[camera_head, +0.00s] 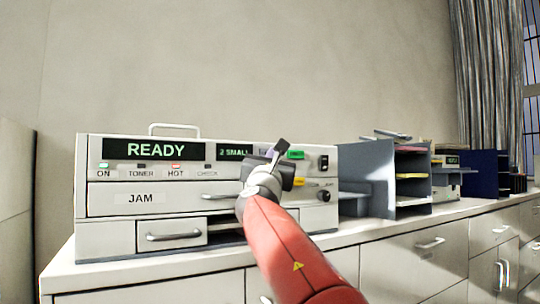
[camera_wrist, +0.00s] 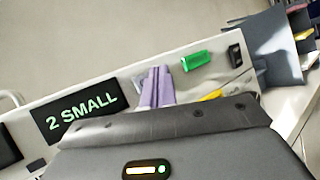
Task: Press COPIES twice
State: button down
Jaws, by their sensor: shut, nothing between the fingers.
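The white copier-like machine (camera_head: 110,225) stands on the counter, its front panel facing me. A black display reading "2 SMALL" (camera_head: 233,152) sits at the top of the panel; it also shows in the wrist view (camera_wrist: 82,112). A pale purple shape (camera_wrist: 157,88) is just right of that display in the wrist view; I cannot tell button from fingertips there. A green button (camera_head: 295,155) is further right. My gripper (camera_head: 281,148) is shut and empty, close in front of the panel between display and green button. Contact cannot be told. No COPIES label is readable.
A "READY" display (camera_head: 155,149) and indicator lights are at the panel's left. A yellow button (camera_head: 299,182), a black switch (camera_head: 323,162) and a knob (camera_head: 323,196) are at the right. A grey shelf organiser (camera_head: 380,180) stands beside the machine.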

jog(key=shift+s+d+b, duration=0.4)
jog(key=shift+s, duration=0.2)
jog(key=shift+s+d+b, duration=0.7)
jog(key=shift+s, duration=0.35)
jog(key=shift+s+d+b, duration=0.7)
jog(key=shift+s, duration=0.35)
jog(key=shift+f, duration=0.1)
dwell(1.0)
